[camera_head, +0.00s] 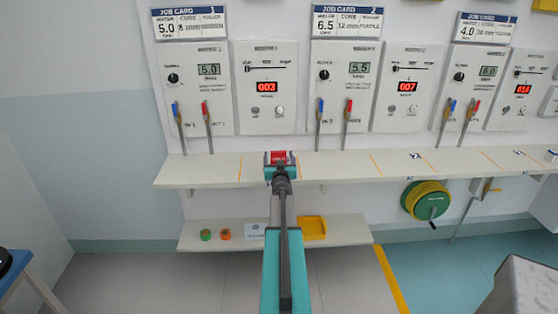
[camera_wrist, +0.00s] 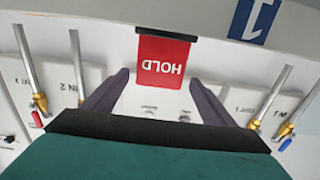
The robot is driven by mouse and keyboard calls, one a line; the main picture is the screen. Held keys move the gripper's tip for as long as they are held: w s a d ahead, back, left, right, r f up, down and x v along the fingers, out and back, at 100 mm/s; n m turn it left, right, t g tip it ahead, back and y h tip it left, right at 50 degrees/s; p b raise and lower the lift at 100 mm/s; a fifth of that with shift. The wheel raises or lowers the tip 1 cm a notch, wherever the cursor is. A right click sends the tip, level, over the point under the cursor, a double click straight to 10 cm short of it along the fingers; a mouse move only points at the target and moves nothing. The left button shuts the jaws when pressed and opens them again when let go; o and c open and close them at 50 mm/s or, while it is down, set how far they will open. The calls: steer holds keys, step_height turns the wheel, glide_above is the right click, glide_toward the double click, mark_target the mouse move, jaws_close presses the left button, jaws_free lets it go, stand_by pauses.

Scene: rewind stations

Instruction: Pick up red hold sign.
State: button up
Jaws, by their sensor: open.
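The red hold sign (camera_wrist: 163,60) is a small red plate with white "HOLD" lettering, upside down in the wrist view. A dark strip (camera_wrist: 166,34) runs along its upper edge there, against a pale surface. In the head view the red of the sign (camera_head: 279,156) shows at the shelf edge, right at the end of my arm. My gripper (camera_wrist: 158,78) is open, with one dark finger on each side of the sign's lower part. Neither finger appears to touch the sign. My gripper (camera_head: 279,165) partly hides the sign in the head view.
A long white shelf (camera_head: 340,165) runs along the wall below panels with displays and red and blue levers. A lower shelf (camera_head: 345,232) holds green and orange rolls and a yellow tray (camera_head: 313,229). A green-and-yellow reel (camera_head: 427,200) hangs at right.

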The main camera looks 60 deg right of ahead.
steer(key=shift+p+x, duration=0.35)
steer(key=shift+x, duration=1)
steer(key=c, duration=1.2)
steer(key=shift+r, duration=0.15)
steer(key=shift+r+b, duration=0.5)
steer(key=shift+r, duration=0.85)
steer(key=shift+s+a+r, duration=0.15)
steer(key=shift+a+r, duration=0.05)
steer(key=shift+r, duration=0.1)
steer(key=s+a+b, duration=0.1)
steer(key=a, duration=0.4)
steer(key=s+a+r+b, duration=0.1)
steer(key=s+a+b, duration=0.1)
steer(key=a, duration=0.3)
steer(key=s+a+b, duration=0.1)
steer(key=a+b, duration=0.1)
steer(key=a, duration=0.2)
steer(key=shift+s+a+r, duration=0.25)
steer(key=shift+s+a, duration=0.15)
